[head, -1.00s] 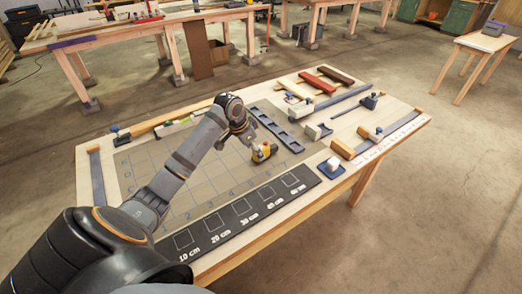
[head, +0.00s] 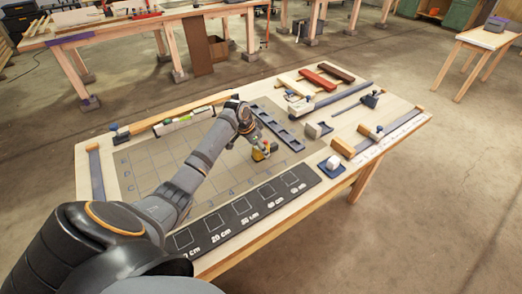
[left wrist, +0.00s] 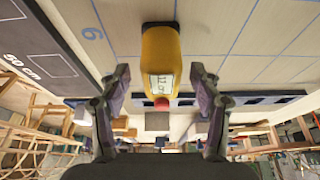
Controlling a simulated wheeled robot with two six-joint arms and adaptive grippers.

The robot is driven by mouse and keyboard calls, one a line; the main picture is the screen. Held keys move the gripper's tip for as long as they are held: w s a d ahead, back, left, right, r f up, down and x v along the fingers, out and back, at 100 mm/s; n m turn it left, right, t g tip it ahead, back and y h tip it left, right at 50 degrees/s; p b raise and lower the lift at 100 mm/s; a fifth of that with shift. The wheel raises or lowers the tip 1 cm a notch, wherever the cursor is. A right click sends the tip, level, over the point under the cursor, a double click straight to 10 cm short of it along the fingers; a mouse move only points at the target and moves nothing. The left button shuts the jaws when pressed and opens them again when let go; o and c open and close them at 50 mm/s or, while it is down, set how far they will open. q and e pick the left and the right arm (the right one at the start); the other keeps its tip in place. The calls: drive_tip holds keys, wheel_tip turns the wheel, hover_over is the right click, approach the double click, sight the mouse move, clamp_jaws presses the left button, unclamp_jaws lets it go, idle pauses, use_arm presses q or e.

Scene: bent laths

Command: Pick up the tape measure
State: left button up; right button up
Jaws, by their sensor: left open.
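The yellow tape measure (head: 260,154) stands on the gridded mat in the head view, near the dark slotted rack. In the left wrist view the tape measure (left wrist: 160,58) shows a pale label and a red part at its near end. My left gripper (head: 257,141) is right at it and partly hides it. In the left wrist view my left gripper (left wrist: 161,76) is open, with one finger on each side of the tape measure and a visible gap on both sides. My right gripper is not in view.
The slotted rack (head: 276,125) lies just behind the tape measure. A black strip with squares and centimetre marks (head: 250,212) runs along the front. Clamps, blocks and a blue-based white block (head: 332,165) stand to the right. A green-white level (head: 183,121) lies at the back left.

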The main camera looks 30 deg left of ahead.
use_arm(q)
drive_tip(key=shift+x, duration=0.95)
drive_tip(key=shift+a+r, duration=0.1)
drive_tip(key=shift+a, duration=0.05)
drive_tip(key=shift+c, duration=1)
clamp_jaws()
drive_tip(key=shift+r, duration=0.1)
